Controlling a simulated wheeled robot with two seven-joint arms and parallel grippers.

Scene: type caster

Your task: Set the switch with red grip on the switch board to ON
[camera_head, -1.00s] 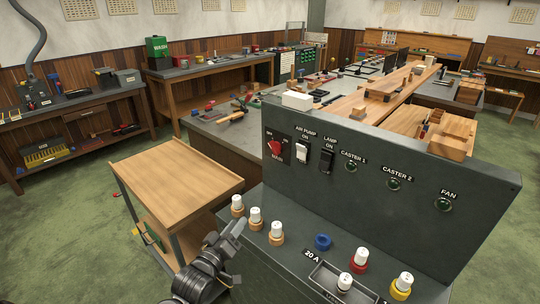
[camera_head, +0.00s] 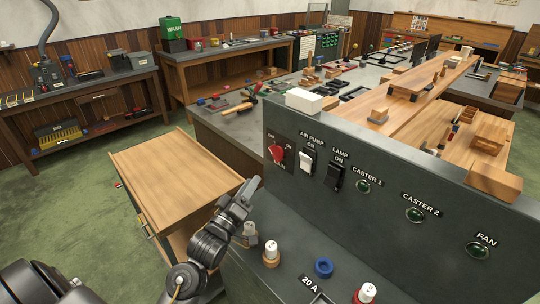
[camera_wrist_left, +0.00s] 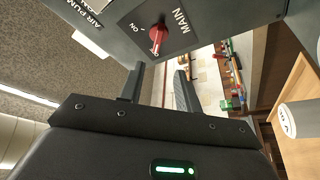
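The red-grip switch (camera_head: 278,154) is at the left end of the dark upright switch board (camera_head: 330,215), on a plate marked MAIN. Its grip also shows in the left wrist view (camera_wrist_left: 158,36), beyond the fingers, with an ON label beside it. My right gripper is not in view.
A white AIR PUMP switch (camera_head: 306,161) and a black LAMP switch (camera_head: 335,177) sit right of the red one. White-topped fuses (camera_head: 271,250) stand on the ledge below. A wooden cart (camera_head: 170,175) is at the left. A white box (camera_head: 304,101) rests behind the board's top.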

